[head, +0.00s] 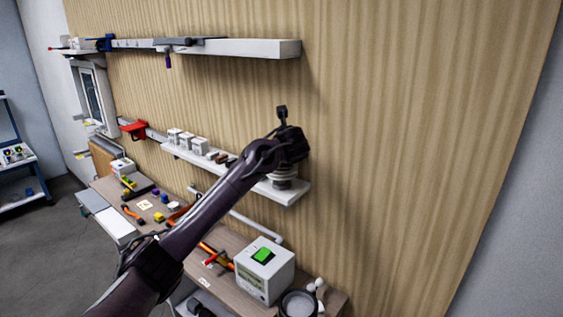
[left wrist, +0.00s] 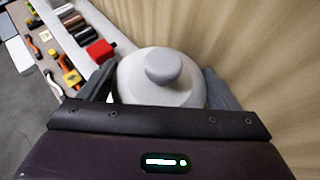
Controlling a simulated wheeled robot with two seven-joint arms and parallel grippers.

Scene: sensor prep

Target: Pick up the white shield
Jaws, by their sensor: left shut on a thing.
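The white shield (left wrist: 135,80) is a round, stacked white piece with a grey knob on top. In the left wrist view it sits between the two fingers of my left gripper (left wrist: 165,92), which is shut on it. In the head view the white shield (head: 285,182) shows below my left gripper (head: 290,165), at the right end of the lower wall shelf (head: 297,195). My gripper hides its upper part. I cannot tell whether it still touches the shelf. My right gripper is in neither view.
Several small white boxes (head: 188,140) stand further left on the lower shelf. A long upper shelf (head: 270,48) runs above. Bare wall lies to the right.

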